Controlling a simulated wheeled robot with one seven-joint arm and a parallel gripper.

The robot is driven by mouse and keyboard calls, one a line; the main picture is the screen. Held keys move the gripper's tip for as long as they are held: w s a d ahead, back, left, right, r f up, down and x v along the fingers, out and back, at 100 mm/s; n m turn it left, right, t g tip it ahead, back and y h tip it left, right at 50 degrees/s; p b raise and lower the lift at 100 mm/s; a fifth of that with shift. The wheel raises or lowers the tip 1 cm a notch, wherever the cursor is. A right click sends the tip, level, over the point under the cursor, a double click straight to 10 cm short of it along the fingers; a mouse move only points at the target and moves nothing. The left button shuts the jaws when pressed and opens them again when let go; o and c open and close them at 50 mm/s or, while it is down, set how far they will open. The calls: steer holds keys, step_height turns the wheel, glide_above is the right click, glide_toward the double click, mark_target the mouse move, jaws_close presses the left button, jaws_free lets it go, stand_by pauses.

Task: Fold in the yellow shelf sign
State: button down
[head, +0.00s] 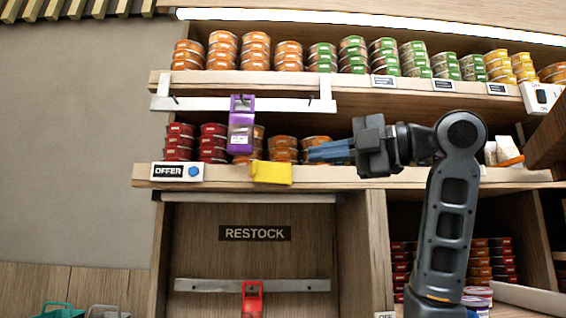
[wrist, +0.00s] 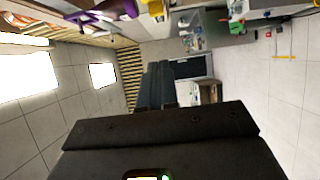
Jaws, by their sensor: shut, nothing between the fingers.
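The yellow shelf sign (head: 271,172) sits on the front edge of the middle shelf in the head view. It sticks out at the edge, right of the OFFER plate. My gripper (head: 312,152) is shut and empty. It is to the right of the sign and slightly above it, pointing left, with a gap between fingertips and sign. In the wrist view the shut fingers (wrist: 154,88) point away from the camera. A small yellow piece (wrist: 155,7), likely the sign, shows at the top edge there, mostly cut off.
A purple holder (head: 241,125) hangs from a metal rail above and left of the sign. Cans (head: 283,148) stand on the shelf behind. The OFFER plate (head: 177,171) has a blue button. A red holder (head: 252,298) hangs in the RESTOCK bay below.

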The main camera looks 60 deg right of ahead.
mark_target(268, 166)
steer(key=w+p, duration=0.4)
steer(key=w, duration=0.8)
steer(key=shift+w+d, duration=0.15)
steer(key=shift+w, duration=0.25)
steer(key=shift+f, duration=0.1)
